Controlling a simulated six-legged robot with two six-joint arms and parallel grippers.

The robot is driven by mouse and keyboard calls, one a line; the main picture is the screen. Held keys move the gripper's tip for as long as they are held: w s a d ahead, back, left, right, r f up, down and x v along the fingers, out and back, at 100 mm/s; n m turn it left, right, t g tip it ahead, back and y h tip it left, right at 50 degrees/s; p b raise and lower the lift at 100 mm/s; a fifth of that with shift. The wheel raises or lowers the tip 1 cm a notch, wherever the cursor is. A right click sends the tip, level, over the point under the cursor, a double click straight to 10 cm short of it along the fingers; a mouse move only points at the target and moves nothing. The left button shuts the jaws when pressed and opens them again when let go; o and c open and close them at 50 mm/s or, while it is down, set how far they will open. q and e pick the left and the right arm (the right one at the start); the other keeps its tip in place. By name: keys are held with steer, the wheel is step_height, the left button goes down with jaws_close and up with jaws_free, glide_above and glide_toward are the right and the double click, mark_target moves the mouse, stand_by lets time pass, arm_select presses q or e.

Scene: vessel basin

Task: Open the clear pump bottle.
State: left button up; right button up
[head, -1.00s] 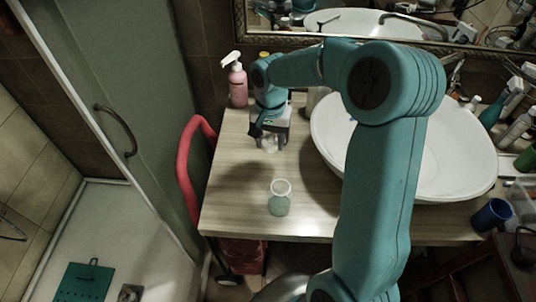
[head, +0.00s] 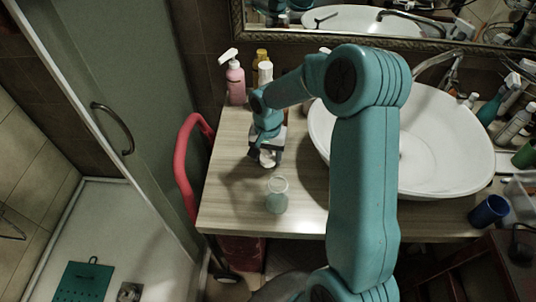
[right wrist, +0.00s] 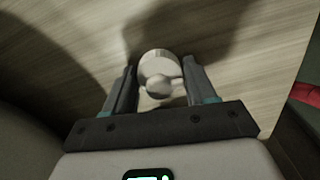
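The clear bottle (head: 277,203) stands upright on the wooden counter, near its front edge, with pale greenish contents low inside and an open-looking rim. My right gripper (head: 266,157) is just behind it, pointing down. A small white cap-like piece (head: 267,159) is between its fingers and appears held. In the right wrist view the white round piece (right wrist: 160,69) with a knob shows between the fingers of my right gripper (right wrist: 160,82). The piece and the bottle are apart. The bottle is not seen in the right wrist view. My left gripper is out of view.
The white basin (head: 450,150) fills the right side. A blue cup (head: 488,211) is at the right. The counter's left front is clear.

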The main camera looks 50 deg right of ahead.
mark_target(268, 152)
steer(key=shift+o, duration=0.9)
steer(key=shift+r, duration=0.1)
steer(key=shift+r+p, duration=0.25)
steer(key=shift+p, duration=0.05)
step_height(268, 152, up, 12)
steer(key=shift+f+b, duration=0.15)
steer(key=shift+b, duration=0.15)
